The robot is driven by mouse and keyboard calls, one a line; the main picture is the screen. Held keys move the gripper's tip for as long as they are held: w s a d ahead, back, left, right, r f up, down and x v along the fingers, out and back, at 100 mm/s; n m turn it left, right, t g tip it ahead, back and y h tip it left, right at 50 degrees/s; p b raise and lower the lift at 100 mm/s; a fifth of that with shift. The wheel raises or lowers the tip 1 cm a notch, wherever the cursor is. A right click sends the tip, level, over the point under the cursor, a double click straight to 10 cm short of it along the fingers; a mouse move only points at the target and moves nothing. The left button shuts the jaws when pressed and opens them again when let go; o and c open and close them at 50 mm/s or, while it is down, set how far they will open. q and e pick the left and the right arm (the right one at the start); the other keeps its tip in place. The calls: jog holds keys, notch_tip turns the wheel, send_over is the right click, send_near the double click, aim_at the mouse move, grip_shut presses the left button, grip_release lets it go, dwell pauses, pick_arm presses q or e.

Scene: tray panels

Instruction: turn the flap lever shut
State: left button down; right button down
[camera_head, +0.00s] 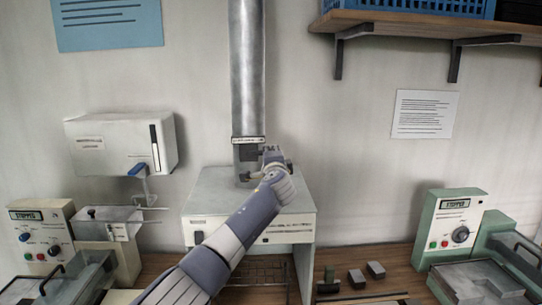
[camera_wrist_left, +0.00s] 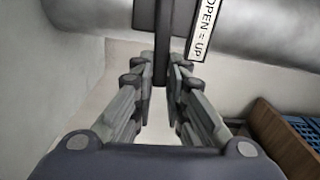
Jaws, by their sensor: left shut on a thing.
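The flap lever (camera_wrist_left: 160,75) is a dark bar on the grey metal duct (camera_head: 247,70). In the left wrist view it lies crosswise to the duct, roughly parallel to a white label (camera_wrist_left: 203,30) reading "OPEN = UP". My left gripper (camera_head: 270,155) is at the duct's lower end in the head view, just below the label strip. In the left wrist view the fingers (camera_wrist_left: 160,75) are shut on the lever, one on each side. In the head view the gripper and wrist hide most of the lever. My right gripper is not in view.
A white cabinet (camera_head: 205,205) stands under the duct. A white wall box (camera_head: 110,145) hangs to the left, and a wooden shelf (camera_head: 430,25) holds a blue crate (camera_head: 410,6) at upper right. Cream (camera_head: 40,235) and green (camera_head: 450,225) control units stand on either side.

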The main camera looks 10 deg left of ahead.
pick_arm(q)
jog(key=shift+f+m, duration=0.4)
jog(key=shift+m, duration=0.3)
jog(key=c, duration=1.6)
grip_release()
jog(key=shift+d, duration=0.1)
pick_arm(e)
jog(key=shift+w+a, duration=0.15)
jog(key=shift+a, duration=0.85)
pick_arm(q)
jog(key=v, duration=1.2)
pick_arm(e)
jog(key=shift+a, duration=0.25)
pick_arm(q)
jog(key=shift+f, duration=0.1)
